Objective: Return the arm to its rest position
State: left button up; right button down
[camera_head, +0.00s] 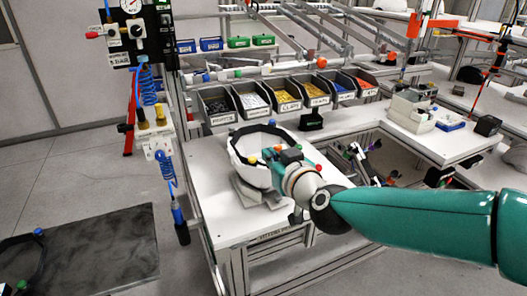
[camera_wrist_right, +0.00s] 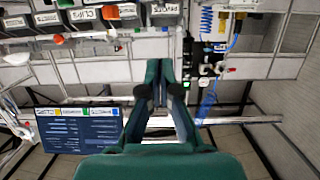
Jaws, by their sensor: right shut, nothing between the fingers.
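My right arm comes in from the right in the head view, and its wrist end is over the front table. The right gripper (camera_wrist_right: 161,72) shows in the wrist view with its fingers together and nothing between them. In the head view, a small teal part of the right gripper (camera_head: 288,156) shows beyond my wrist; its fingertips cannot be made out. A white helmet shell (camera_head: 243,150) with a dark rim sits on a grey support on the table (camera_head: 225,213). My wrist overlaps the shell's right side in the picture; I cannot tell whether they touch. My left gripper is out of view.
A row of labelled parts bins (camera_head: 286,93) stands behind the table. A tool panel (camera_head: 137,30) with blue coiled hoses hangs at left. White boxes (camera_head: 411,112) stand on the right bench. A dark mat (camera_head: 100,250) lies on the floor at left. A dark blue screen (camera_wrist_right: 78,130) shows in the wrist view.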

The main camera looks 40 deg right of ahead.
jog(key=shift+s, duration=0.25)
dwell(0.3)
jog(key=w+a+f+n+g+y, duration=0.1)
jog(key=a+f+g+y, duration=0.3)
jog(key=f, duration=0.9)
jog(key=w+a+f+g, duration=0.15)
jog(key=a+f, duration=0.45)
jog(key=f, duration=0.7)
jog(key=s+a+f+g+y, duration=0.2)
jog(key=s+a+f+g, duration=0.2)
jog(key=s+f, duration=0.5)
jog(key=s+a+f+g+y, duration=0.1)
jog(key=s+a+f+g, duration=0.4)
jog(key=s+f, duration=0.5)
notch_tip(320, 180, down, 3)
jog(key=a, duration=0.2)
jog(key=shift+s+a+f+y, duration=0.2)
jog(key=shift+s+a+y, duration=0.1)
jog(key=shift+a+y, duration=0.1)
